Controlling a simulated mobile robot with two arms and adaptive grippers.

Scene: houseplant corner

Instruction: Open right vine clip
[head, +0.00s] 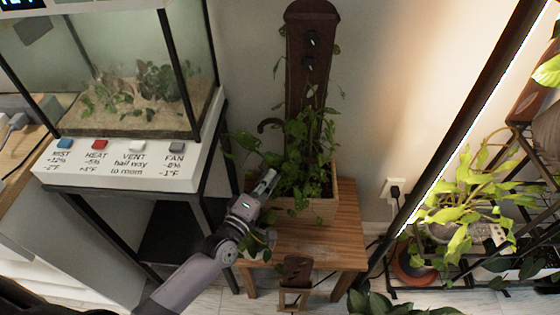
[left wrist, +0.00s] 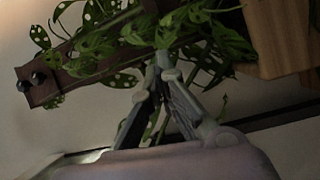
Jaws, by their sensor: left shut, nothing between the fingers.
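A dark wooden post (head: 300,95) rises from a planter box (head: 308,208) full of leafy vine. Two small black knob-like pieces, possibly vine clips, sit on the post: an upper one (head: 311,39) and a lower one (head: 308,62). They also show at the left of the left wrist view (left wrist: 38,78). I cannot tell which is the right clip or whether either is open. My left gripper (head: 270,174) is shut and empty at the left front of the planter, well below the knobs. Its fingertips (left wrist: 163,62) point into the leaves, which hide the lower post. My right gripper is not in view.
The planter stands on a small wooden table (head: 330,240). A glass terrarium (head: 135,85) with a labelled button panel (head: 120,172) stands at left. A dark slanted pole (head: 455,130) and potted plants are at right. The wall beside the upper post is clear.

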